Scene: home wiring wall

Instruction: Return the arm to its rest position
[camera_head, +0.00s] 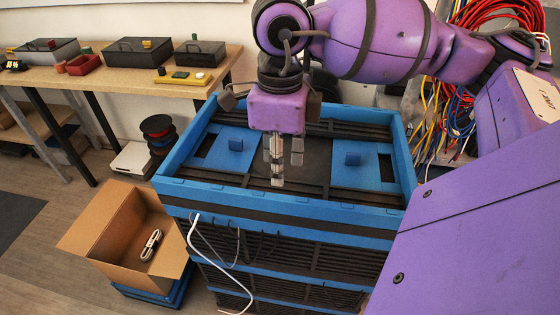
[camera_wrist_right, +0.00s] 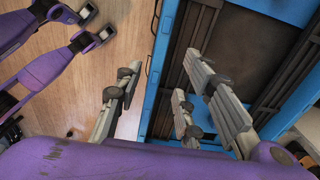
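My right arm (camera_head: 375,40) is purple and reaches in from the right in the head view. Its gripper (camera_head: 284,168) points down over the middle of the blue-rimmed rack (camera_head: 290,205). In the right wrist view the gripper's grey fingers (camera_wrist_right: 158,85) stand apart with nothing between them. The fingers appear to be above the rack's dark central area, but I cannot tell the exact height. My left gripper is not in view.
A cardboard box (camera_head: 125,225) holding a white coiled cable (camera_head: 150,245) stands left. A workbench (camera_head: 110,82) stands behind left. Bundled wires (camera_head: 440,125) hang at right. A white cable (camera_head: 203,262) hangs in front of the rack.

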